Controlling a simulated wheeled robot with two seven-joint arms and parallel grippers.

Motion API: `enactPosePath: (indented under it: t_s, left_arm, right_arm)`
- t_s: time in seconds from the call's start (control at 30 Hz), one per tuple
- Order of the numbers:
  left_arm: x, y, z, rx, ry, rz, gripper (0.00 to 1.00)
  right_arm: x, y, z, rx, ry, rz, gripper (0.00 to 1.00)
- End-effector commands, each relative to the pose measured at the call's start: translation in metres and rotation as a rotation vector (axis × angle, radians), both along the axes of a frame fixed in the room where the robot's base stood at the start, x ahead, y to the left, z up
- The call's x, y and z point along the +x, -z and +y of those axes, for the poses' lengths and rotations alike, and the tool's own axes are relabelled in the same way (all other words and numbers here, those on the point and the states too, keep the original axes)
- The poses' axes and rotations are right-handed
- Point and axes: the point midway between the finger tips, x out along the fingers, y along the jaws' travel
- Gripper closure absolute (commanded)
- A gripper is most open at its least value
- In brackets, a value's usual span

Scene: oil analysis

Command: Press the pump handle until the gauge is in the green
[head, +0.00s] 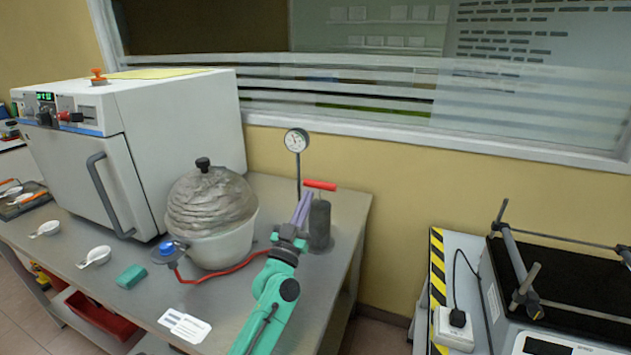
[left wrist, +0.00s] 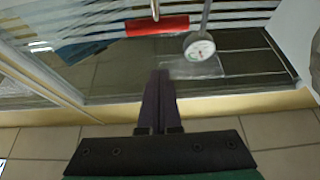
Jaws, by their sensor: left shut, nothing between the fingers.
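The pump is a dark grey cylinder (head: 319,226) standing near the right end of the grey bench. Its red bar handle (head: 320,185) sits above the cylinder; it also shows in the left wrist view (left wrist: 157,25). The round white gauge (head: 296,140) stands on a thin stem behind the pump and also shows in the left wrist view (left wrist: 199,47). Its needle and colours are too small to read. My left gripper (head: 306,194) is shut and empty, its fingers pointing up just left of the cylinder, a little below the handle. My right gripper is out of view.
A white domed vessel (head: 225,245) stands left of the pump, with a red hose (head: 230,272) running across the bench. A white oven (head: 180,125) stands behind it. A teal block (head: 131,277) and a white label (head: 185,325) lie in front. Another machine stands at the right.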

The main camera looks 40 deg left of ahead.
Motion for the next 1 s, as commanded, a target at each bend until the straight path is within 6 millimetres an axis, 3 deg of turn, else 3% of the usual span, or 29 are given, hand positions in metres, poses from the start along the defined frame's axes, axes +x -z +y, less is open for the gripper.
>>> enactPosePath:
  t_s: [0.37, 0.83, 0.9, 1.0]
  left_arm:
    - [0.005, -0.004, 0.002, 0.0, 0.001, 0.0, 1.0]
    - [0.085, -0.049, 0.029, 0.002, -0.001, 0.0, 1.0]
    - [0.083, -0.025, 0.028, 0.004, 0.0, 0.007, 1.0]
    - [0.079, -0.012, 0.027, 0.004, 0.0, 0.003, 1.0]
  right_arm:
    - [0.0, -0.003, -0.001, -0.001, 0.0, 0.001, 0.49]
    - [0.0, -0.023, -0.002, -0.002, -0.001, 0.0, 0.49]
    - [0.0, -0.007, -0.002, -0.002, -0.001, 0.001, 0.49]
    - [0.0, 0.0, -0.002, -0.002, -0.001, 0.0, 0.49]
